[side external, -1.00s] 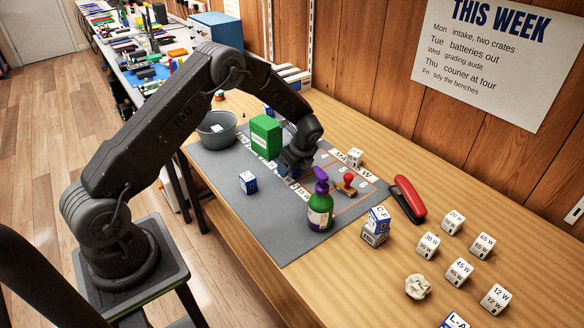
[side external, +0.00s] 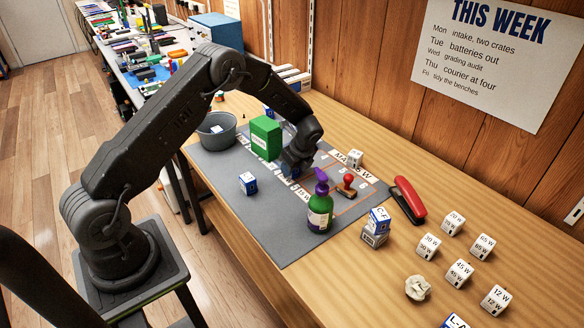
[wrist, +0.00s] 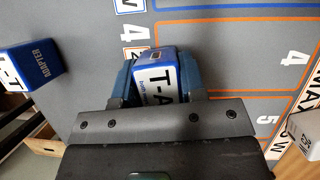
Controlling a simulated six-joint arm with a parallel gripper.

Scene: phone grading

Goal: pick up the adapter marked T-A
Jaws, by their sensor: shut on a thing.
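The adapter marked T-A (wrist: 156,84), a blue and white block, sits between the jaws of my gripper (wrist: 158,74) in the wrist view. The jaws are shut on its sides, and its T-A label faces the camera. In the side view my gripper (side external: 298,164) is low over the grey mat (side external: 232,201), beside the green box; the adapter is hidden there. I cannot tell whether it touches the mat. Another blue and white adapter (wrist: 28,70) stands apart on the left in the wrist view, its marking partly cut off.
A green box (side external: 265,138) stands close to my gripper. A grey bowl (side external: 217,131), a green pump bottle (side external: 320,208), a stamp (side external: 347,184) and a red stapler (side external: 408,199) are around it. Several white wattage cubes (side external: 459,272) stand at right. The mat's near part is mostly clear.

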